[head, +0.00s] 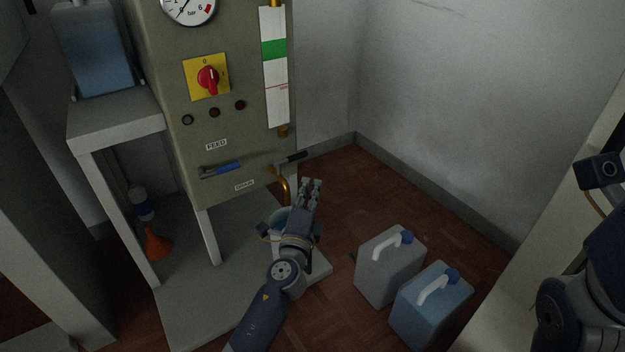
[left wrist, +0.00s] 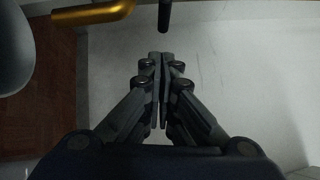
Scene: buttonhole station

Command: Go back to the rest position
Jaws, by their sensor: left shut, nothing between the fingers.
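My left gripper (head: 311,186) is in front of the lower right of the olive panel (head: 228,135), below and right of the black-tipped drain lever (head: 291,158). Its fingers are shut and empty, and they also show closed together in the left wrist view (left wrist: 160,58). The gripper touches nothing that I can make out. A bucket (head: 276,222) is partly hidden behind my left wrist. Part of my right arm shows at the right edge of the head view, but its gripper fingers do not show.
A brass pipe (left wrist: 100,13) and a dark lever end (left wrist: 164,14) are close ahead in the left wrist view. A grey canister (head: 390,266) and a blue canister (head: 431,306) stand on the floor at right. An orange funnel (head: 155,243) lies under the stand (head: 117,121).

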